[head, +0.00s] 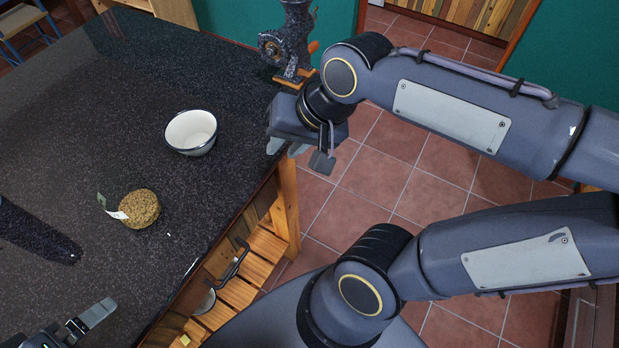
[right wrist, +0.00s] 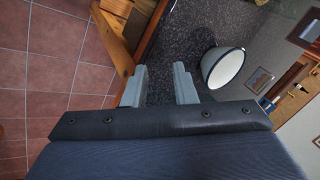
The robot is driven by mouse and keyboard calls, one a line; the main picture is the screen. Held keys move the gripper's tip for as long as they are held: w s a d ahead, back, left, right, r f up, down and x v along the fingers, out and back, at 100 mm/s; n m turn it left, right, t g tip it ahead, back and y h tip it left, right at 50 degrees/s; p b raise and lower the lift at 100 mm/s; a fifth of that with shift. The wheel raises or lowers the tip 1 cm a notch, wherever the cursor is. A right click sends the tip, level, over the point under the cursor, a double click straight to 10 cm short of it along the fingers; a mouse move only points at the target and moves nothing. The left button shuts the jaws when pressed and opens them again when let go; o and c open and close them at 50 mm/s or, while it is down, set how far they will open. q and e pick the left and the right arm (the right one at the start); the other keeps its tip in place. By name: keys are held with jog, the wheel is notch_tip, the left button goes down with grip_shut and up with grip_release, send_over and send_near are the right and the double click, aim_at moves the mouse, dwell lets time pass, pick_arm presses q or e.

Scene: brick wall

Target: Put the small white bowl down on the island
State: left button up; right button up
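The small white bowl (head: 191,132) has a dark rim and stands upright on the speckled black top of the island (head: 110,75). In the right wrist view the bowl (right wrist: 223,68) is to the right of the fingers and apart from them. My right gripper (head: 286,147) is at the island's right edge, to the right of the bowl. Its two fingers are spread with nothing between them in the right wrist view (right wrist: 160,84). My left gripper (head: 88,318) shows only in part at the bottom left, with one finger clear over the island; its opening cannot be judged.
A round brown-yellow object (head: 139,209) with a white tag lies in front of the bowl. A dark long object (head: 36,232) is at the left. A speckled grinder (head: 290,45) stands at the far corner. A slatted wooden shelf (head: 235,290) is below the island top.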

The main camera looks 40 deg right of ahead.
jog(key=s+f+n, duration=0.4)
jog(key=s+n, duration=0.1)
jog(key=s, duration=0.1)
jog(key=shift+s+f+t+y, duration=0.2)
jog(key=shift+t+y, duration=0.1)
jog(key=shift+t, duration=0.1)
dwell(1.1)
